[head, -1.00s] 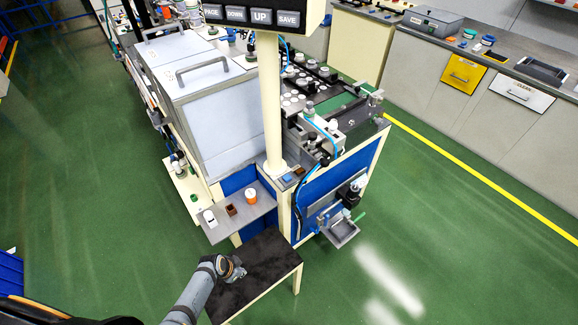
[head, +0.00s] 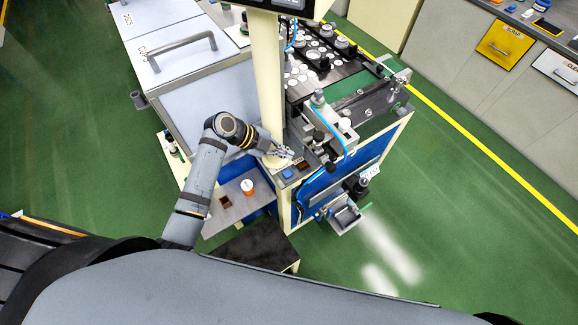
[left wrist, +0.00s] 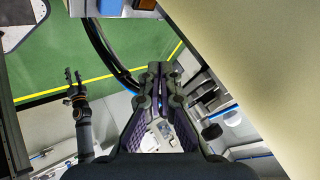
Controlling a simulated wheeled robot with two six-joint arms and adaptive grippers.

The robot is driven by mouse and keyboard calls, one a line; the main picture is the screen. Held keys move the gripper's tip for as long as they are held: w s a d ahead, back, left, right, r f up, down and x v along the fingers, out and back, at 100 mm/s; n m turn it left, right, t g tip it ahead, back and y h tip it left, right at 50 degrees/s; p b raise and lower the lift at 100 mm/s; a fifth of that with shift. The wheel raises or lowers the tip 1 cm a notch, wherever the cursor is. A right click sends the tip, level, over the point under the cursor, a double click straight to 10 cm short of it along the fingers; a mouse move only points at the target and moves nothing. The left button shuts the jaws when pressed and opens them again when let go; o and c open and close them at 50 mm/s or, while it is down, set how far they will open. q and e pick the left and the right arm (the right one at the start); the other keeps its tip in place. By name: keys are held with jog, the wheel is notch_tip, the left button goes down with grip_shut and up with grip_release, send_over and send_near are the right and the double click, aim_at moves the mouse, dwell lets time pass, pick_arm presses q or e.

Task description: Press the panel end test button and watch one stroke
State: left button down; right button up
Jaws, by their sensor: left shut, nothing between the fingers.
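The panel end at the foot of the cream post carries a blue button (head: 288,173) and a brown button (head: 302,165). My left gripper (head: 287,153) reaches in from the left past the post. It is shut and empty, just behind the buttons; I cannot tell whether it touches the panel. In the left wrist view its fingertips (left wrist: 158,68) are together, with the blue button (left wrist: 110,7) and the brown button (left wrist: 145,4) at the top edge. Another gripper, apparently my right one (left wrist: 73,76), shows there at the left with its fingers apart.
The cream post (head: 268,80) stands close beside my left gripper. A grey shelf (head: 225,215) holds an orange-and-white jar (head: 247,187) and a brown block (head: 225,202). A black bench (head: 262,243) stands below.

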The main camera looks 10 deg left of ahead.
aim_at(285, 173)
pick_arm(q)
notch_tip(285, 173, down, 8)
jog(key=b, duration=0.6)
jog(key=shift+s+f, duration=0.15)
jog(key=shift+f+b, duration=0.35)
jog(key=shift+b, duration=0.05)
pick_arm(e)
notch_tip(285, 173, down, 7)
jog(key=shift+s+r, duration=0.15)
jog(key=shift+s, duration=0.1)
pick_arm(q)
jog(key=shift+r, duration=0.1)
pick_arm(e)
jog(key=shift+s, duration=0.1)
pick_arm(q)
jog(key=shift+f+b, duration=0.4)
jog(key=shift+f, duration=0.05)
pick_arm(e)
jog(key=shift+f, duration=0.45)
